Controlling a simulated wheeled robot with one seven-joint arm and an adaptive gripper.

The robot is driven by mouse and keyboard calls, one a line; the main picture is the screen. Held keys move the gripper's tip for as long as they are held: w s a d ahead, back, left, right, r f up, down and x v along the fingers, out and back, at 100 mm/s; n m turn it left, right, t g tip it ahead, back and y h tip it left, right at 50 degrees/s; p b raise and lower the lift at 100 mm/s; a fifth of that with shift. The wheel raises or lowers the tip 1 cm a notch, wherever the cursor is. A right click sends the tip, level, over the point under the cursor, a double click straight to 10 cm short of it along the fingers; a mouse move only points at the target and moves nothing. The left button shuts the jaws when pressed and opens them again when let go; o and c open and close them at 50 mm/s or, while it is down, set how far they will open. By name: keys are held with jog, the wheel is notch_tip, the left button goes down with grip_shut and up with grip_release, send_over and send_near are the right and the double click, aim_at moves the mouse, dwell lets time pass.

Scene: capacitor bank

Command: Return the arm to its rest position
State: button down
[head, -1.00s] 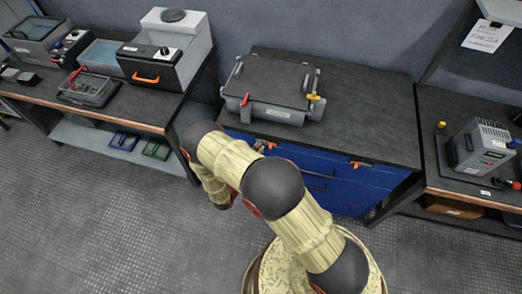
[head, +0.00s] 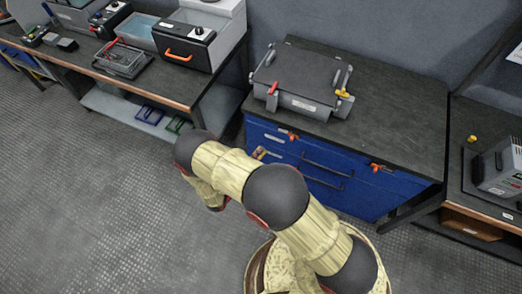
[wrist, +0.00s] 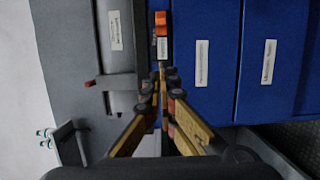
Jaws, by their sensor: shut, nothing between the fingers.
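My arm (head: 222,165) in cream and black reaches from my base across the lower middle of the head view, bent at its joints. My gripper (wrist: 167,75) shows in the wrist view with its yellow-and-black fingers together and nothing between them. It points toward the front of the blue drawer cabinet (wrist: 205,60), near an orange latch (wrist: 161,22). In the head view, the gripper is mostly hidden behind the arm. I cannot tell the gap between the fingertips and the cabinet.
A grey lidded case (head: 300,80) with red and yellow latches sits on the dark-topped blue cabinet (head: 395,190). A left bench (head: 150,88) holds instruments; a grey device (head: 500,168) stands on the right bench. The floor (head: 90,210) at the left is clear.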

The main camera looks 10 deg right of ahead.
dwell(0.4)
jog(key=s+d+f+n+g+h, duration=0.15)
jog(key=s+d+n+g, duration=0.3)
jog(key=s, duration=0.45)
jog(key=s+r+m+g+y, duration=0.2)
jog(key=s+r+g, duration=0.3)
jog(key=r+g, duration=0.15)
jog(key=s+a+r+m+g+y, duration=0.1)
jog(key=s+r+m+y, duration=0.1)
jog(key=r+y, duration=0.35)
jog(key=s+a+r+m+y, duration=0.1)
jog(key=s+r+m+y, duration=0.1)
jog(key=r, duration=0.7)
jog(key=s+a+r+m+g+y, duration=0.1)
jog(key=s+r+m+y, duration=0.15)
jog(key=r, duration=0.45)
jog(key=s+d+r+m+t+y, duration=0.1)
jog(key=d+r+m+t, duration=0.1)
jog(key=r, duration=0.7)
jog(key=s+d+r+m+t+y, duration=0.1)
jog(key=d+r+m+t+y, duration=0.1)
jog(key=r+t, duration=0.3)
notch_tip(320, 180, up, 4)
jog(key=shift+s+d+r, duration=0.15)
jog(key=shift+d+r, duration=0.1)
jog(key=shift+d, duration=0.65)
